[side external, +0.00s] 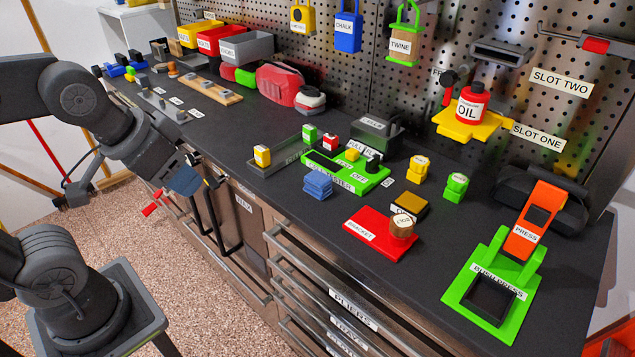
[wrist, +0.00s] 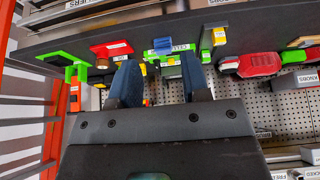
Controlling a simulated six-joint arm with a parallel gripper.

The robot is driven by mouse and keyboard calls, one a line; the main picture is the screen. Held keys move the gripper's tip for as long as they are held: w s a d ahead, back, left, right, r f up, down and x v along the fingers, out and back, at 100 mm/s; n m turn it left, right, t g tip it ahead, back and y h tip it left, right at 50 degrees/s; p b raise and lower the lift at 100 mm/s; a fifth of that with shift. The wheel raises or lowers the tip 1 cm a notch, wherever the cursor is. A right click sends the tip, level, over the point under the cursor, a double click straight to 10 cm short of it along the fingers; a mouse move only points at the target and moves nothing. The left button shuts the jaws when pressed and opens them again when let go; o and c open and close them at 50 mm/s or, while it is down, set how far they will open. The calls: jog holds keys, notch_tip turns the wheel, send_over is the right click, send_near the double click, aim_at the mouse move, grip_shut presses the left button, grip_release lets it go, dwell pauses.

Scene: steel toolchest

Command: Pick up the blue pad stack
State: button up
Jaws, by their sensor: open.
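The blue pad stack (side external: 318,184) lies on the dark bench top, just in front of the green cell tester (side external: 345,173). It looks like a few flat blue layers. In the wrist view the blue pad stack (wrist: 163,43) shows small, beyond and between the fingers. My gripper (side external: 205,171) is out past the bench's front edge, left of the stack and well apart from it. In the wrist view my gripper (wrist: 160,62) has its two dark blue fingers spread, with nothing between them.
The red bracket plate (side external: 372,236) and green bush press (side external: 492,290) lie to the right. A yellow block (side external: 262,156) stands left of the stack, on a dark plate. Drawer handles (side external: 310,262) jut from the bench front. The bench top just in front of the stack is clear.

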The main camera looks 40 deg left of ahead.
jog(key=o, duration=0.6)
jog(key=shift+c, duration=0.2)
jog(key=w+d+r+n+g, duration=0.1)
jog(key=w+r+n+g, duration=0.25)
jog(key=w+n, duration=0.9)
jog(key=n+g+y, duration=0.2)
jog(key=n, duration=0.4)
send_near(318, 177)
jog(key=f, duration=0.3)
jog(key=a+f, duration=0.1)
jog(key=f, duration=0.3)
jog(key=a+f, duration=0.1)
jog(key=f, duration=0.3)
jog(key=shift+w, duration=0.1)
